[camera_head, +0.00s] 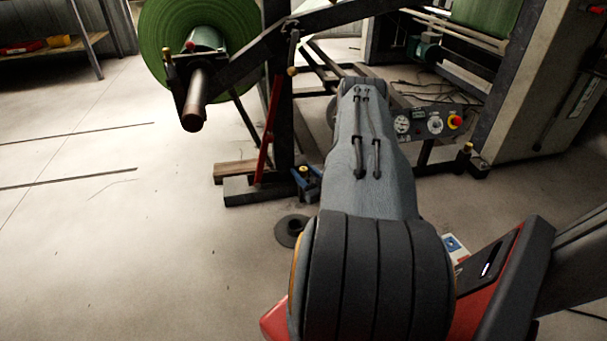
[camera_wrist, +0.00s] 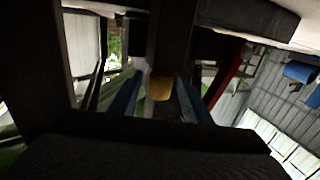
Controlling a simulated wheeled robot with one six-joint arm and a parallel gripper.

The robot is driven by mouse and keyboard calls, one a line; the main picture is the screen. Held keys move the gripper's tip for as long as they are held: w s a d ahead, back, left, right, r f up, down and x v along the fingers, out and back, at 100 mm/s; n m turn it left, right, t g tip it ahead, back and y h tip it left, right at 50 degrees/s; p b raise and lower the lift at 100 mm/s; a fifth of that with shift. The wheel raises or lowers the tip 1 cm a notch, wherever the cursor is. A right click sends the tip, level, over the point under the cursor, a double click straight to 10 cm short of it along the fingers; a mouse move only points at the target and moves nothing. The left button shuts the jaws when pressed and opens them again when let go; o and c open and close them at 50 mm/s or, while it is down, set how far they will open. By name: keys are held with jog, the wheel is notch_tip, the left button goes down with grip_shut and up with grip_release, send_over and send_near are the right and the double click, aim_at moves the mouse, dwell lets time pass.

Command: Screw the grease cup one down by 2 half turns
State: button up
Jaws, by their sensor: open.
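A small brass-coloured grease cup (camera_wrist: 161,88) shows in the middle of the wrist view, against a dark metal part. My gripper (camera_wrist: 159,98) is open, with its blue fingers on either side of the cup. I cannot tell whether they touch it. In the head view my gripper (camera_head: 308,184) shows in part, low beside the dark stand, with a brass-yellow cap (camera_head: 303,170) at it. My arm hides the rest. No label is readable on the cup.
A green roll (camera_head: 160,35) on a shaft stands at the back left. A red lever (camera_head: 268,130) and dark frame stand close to my gripper. A control panel (camera_head: 430,124) with a red knob is to the right. A dark round disc (camera_head: 290,231) lies on the floor. The left floor is clear.

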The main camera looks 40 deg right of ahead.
jog(key=c, duration=1.1)
jog(key=shift+o, duration=0.2)
jog(key=shift+a+h, duration=0.1)
jog(key=shift+h, duration=0.2)
